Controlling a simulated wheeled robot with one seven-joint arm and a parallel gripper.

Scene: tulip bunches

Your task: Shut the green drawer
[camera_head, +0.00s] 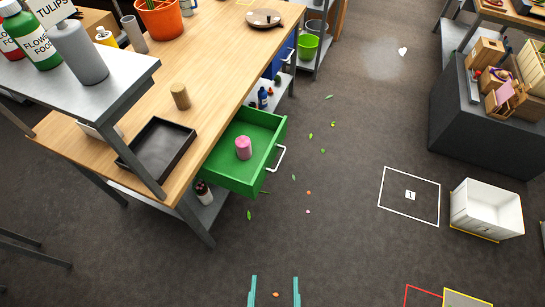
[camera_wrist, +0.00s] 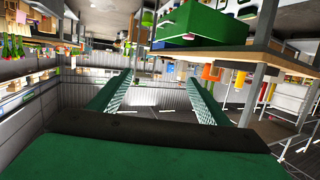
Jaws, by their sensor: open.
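The green drawer (camera_head: 253,132) is pulled out from under the wooden table in the head view. A pink cylinder (camera_head: 243,148) stands inside it, and a white handle (camera_head: 276,158) is on its front. In the wrist view the green drawer (camera_wrist: 192,24) shows at the upper right, seen from below. My gripper (camera_head: 275,288) is at the bottom of the head view, its two teal fingers apart and empty. In the wrist view my gripper (camera_wrist: 155,90) also shows open, with nothing between the fingers. It is apart from the drawer.
The wooden table (camera_head: 215,60) holds a black tray (camera_head: 158,150) and a wooden cylinder (camera_head: 180,96). A white bin (camera_head: 487,210) stands on the floor at right, beside a white marked square (camera_head: 409,196). Leaves and petals lie on the otherwise open floor (camera_head: 330,220) by the drawer.

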